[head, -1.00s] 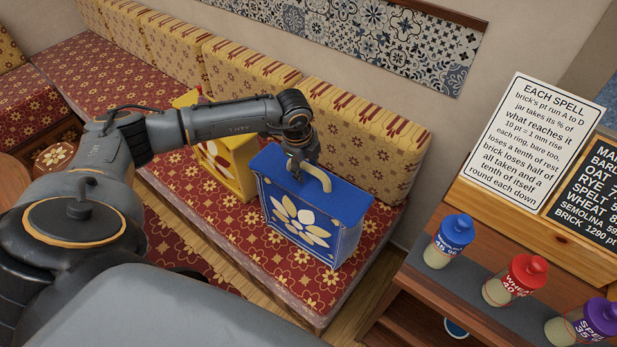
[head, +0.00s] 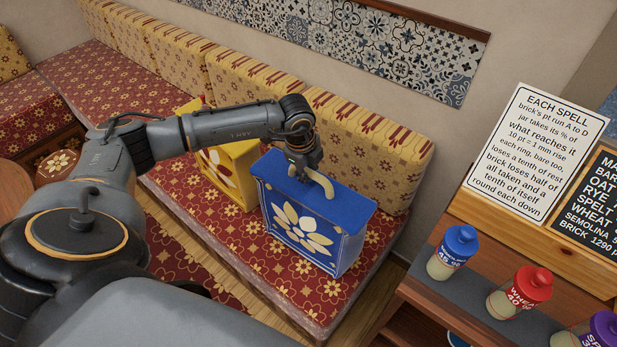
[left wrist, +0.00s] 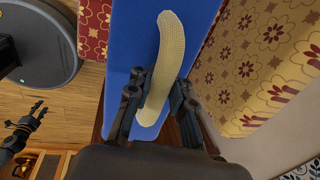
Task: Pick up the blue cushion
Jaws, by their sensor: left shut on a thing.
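The blue cushion (head: 314,215) is a box-shaped blue block with a cream flower on its front and a cream curved handle on top. It stands upright at the near end of the patterned bench seat (head: 345,285); I cannot tell whether its base is clear of the seat. My left gripper (head: 308,172) is at the handle from above. In the left wrist view its fingers (left wrist: 158,100) are on both sides of the handle (left wrist: 163,60), shut on it. My right gripper (left wrist: 38,112) shows in the left wrist view, away to the left, open and empty.
A yellow block (head: 235,172) stands just left of the blue cushion. Yellow back cushions (head: 375,150) line the wall behind. At right, a wooden shelf (head: 425,305) holds jars with blue (head: 461,240), red (head: 535,281) and purple lids, below a sign (head: 535,150).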

